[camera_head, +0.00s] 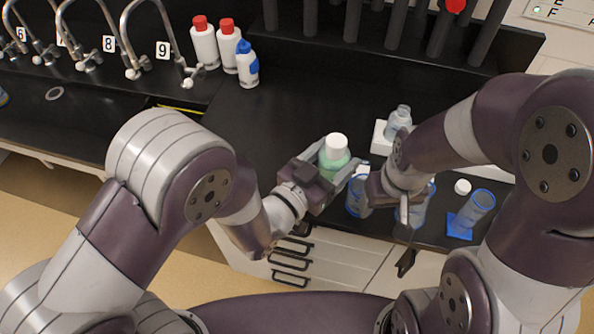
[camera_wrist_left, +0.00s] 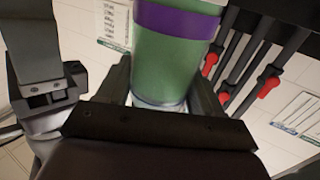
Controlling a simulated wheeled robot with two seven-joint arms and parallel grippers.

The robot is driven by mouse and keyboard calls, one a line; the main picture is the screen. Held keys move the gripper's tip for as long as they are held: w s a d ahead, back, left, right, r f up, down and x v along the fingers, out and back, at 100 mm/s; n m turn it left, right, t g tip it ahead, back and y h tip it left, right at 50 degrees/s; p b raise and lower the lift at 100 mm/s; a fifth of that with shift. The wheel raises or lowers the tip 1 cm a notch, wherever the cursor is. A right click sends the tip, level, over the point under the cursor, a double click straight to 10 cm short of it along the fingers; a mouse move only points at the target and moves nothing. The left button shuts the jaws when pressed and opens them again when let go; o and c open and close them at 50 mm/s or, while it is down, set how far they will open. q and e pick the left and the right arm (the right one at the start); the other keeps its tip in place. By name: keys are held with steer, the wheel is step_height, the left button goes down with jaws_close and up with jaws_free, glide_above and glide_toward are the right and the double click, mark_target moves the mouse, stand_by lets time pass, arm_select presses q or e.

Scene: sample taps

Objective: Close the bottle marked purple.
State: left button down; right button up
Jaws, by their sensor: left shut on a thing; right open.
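The bottle marked purple (camera_head: 333,163) is green with a white cap-like top (camera_head: 336,144). Its purple band (camera_wrist_left: 176,20) shows in the left wrist view. My left gripper (camera_head: 334,172) is shut on the bottle's body and holds it roughly upright. Whether the white top is fully tightened cannot be told. My right gripper (camera_head: 402,206) is open, a little to the right of the bottle and apart from it. It is over blue-tinted glassware and partly hides it. A small loose white cap (camera_head: 462,186) lies on the counter further right.
A clear bottle (camera_head: 398,118) stands behind my right gripper near a white block (camera_head: 380,136). A blue cylinder (camera_head: 478,206) on a square base stands at the right. White bottles with red caps (camera_head: 205,42) and a blue-capped one (camera_head: 247,66) stand by the taps. The counter's middle is clear.

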arm_select(q)
steer(key=shift+w+a+f, duration=0.1)
steer(key=shift+a+f, duration=0.05)
steer(key=shift+a, duration=0.05)
steer(key=shift+s+a+r, duration=0.2)
steer(key=shift+s+a, duration=0.2)
steer(key=shift+s, duration=0.05)
steer(key=shift+w+f, duration=0.2)
steer(key=shift+w, duration=0.05)
steer(key=w+a+f+p, duration=0.1)
steer(key=w+a+f, duration=0.5)
steer(key=w+a, duration=0.1)
steer(key=shift+w+a+f, duration=0.3)
steer(key=shift+a+f, duration=0.1)
steer(key=shift+a, duration=0.35)
arm_select(e)
steer(key=shift+s+a+r, duration=0.3)
steer(key=shift+a+r, duration=0.05)
steer(key=shift+r, duration=0.3)
arm_select(q)
step_height(320, 180, down, 4)
steer(key=shift+f, duration=0.1)
arm_select(e)
steer(key=shift+r, duration=0.1)
